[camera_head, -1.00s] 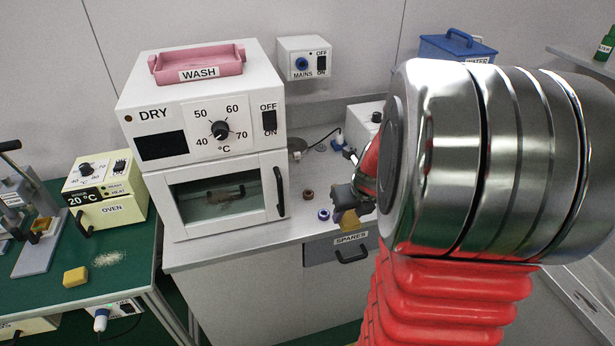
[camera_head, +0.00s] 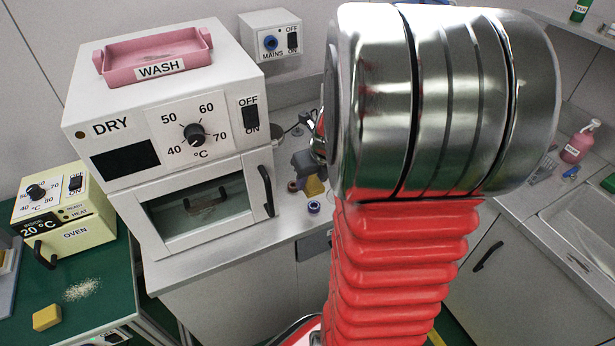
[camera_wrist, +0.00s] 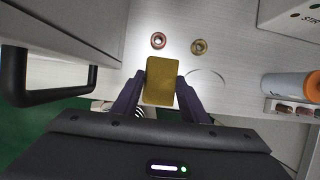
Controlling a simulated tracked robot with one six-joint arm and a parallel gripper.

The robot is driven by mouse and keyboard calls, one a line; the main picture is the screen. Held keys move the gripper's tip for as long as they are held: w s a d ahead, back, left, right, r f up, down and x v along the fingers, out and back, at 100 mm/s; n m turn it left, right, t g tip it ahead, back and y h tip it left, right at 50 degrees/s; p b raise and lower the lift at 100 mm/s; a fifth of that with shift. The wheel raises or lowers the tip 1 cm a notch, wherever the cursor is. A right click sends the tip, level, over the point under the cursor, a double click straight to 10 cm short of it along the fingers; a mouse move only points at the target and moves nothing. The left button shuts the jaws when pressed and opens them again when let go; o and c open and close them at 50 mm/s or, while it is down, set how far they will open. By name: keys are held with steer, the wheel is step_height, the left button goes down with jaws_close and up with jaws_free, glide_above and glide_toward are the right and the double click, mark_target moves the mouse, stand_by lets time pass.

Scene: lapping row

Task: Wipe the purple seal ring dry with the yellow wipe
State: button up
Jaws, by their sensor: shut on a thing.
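The wrist view also shows the wipe (camera_wrist: 160,82) between my two dark fingers (camera_wrist: 162,92). Whether the wipe touches the counter I cannot tell.
A reddish-brown ring (camera_wrist: 158,40) and a brass-coloured ring (camera_wrist: 199,46) lie beyond the wipe. The drying oven (camera_head: 170,130), with its door handle, stands close on the left. A yellow block (camera_head: 47,317) lies on the green bench. A sink (camera_head: 580,230) is at right.

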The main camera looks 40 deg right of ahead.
mark_target(311, 206)
steer(key=shift+f, duration=0.25)
steer(key=shift+f, duration=3.75)
steer(key=shift+w+d+r, duration=0.1)
steer(key=shift+r, duration=0.1)
steer(key=shift+d+f, duration=0.1)
steer(key=shift+d, duration=0.7)
steer(key=shift+a+f, duration=0.1)
steer(key=shift+a, duration=0.8)
steer(key=shift+d, duration=0.85)
steer(key=shift+a, duration=0.85)
